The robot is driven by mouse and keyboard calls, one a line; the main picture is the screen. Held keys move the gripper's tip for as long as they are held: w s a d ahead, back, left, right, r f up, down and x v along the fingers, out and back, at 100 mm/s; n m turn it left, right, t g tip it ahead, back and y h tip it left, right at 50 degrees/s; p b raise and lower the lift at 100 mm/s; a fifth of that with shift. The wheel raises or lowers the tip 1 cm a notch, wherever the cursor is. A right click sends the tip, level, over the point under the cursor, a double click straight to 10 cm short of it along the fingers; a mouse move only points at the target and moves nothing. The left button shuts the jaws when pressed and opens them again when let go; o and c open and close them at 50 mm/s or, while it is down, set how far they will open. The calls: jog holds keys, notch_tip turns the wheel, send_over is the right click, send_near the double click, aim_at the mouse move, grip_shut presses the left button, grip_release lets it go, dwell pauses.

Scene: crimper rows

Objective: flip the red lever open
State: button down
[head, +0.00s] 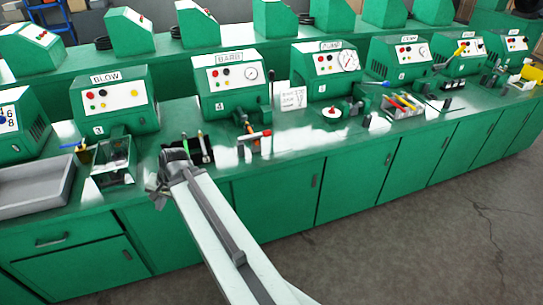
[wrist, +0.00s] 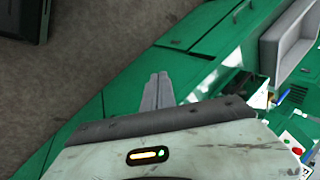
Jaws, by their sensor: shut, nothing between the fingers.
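A red lever (head: 254,136) lies roughly level in front of the green machine labelled BARB (head: 228,82), on a small dark crimper mechanism (head: 243,124). My gripper (head: 158,193) is at the front edge of the green bench, to the left of the red lever and nearer to me, apart from it. In the wrist view my gripper's two grey fingers (wrist: 157,92) are together with nothing between them. I cannot make out the red lever in the wrist view.
A black tray with upright coloured handles (head: 203,150) stands just behind my gripper. A clear-sided box (head: 113,160) and a grey bin (head: 35,185) are to the left. Floor (head: 420,240) in front is clear.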

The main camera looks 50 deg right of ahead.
jog(key=s+d+f+m+t+h+b, duration=0.1)
jog(key=d+f+m+t+h+b, duration=0.2)
jog(key=d+m+b, duration=0.85)
jog(key=s+d+f+m+t+h+b, duration=0.1)
jog(key=d+f+m+t, duration=0.4)
jog(key=d, duration=1.3)
jog(key=s+d+r+m+h+b, duration=0.1)
jog(key=s+d+m+h+b, duration=0.1)
jog(key=s+d+m, duration=0.5)
jog(key=s+d+r+m+h+b, duration=0.1)
jog(key=s+d+m+h+b, duration=0.2)
jog(key=d, duration=0.8)
jog(key=s+m+h, duration=0.2)
jog(key=s+m, duration=0.2)
jog(key=m, duration=0.1)
jog(key=shift+d+r, duration=0.25)
jog(key=shift+w, duration=0.1)
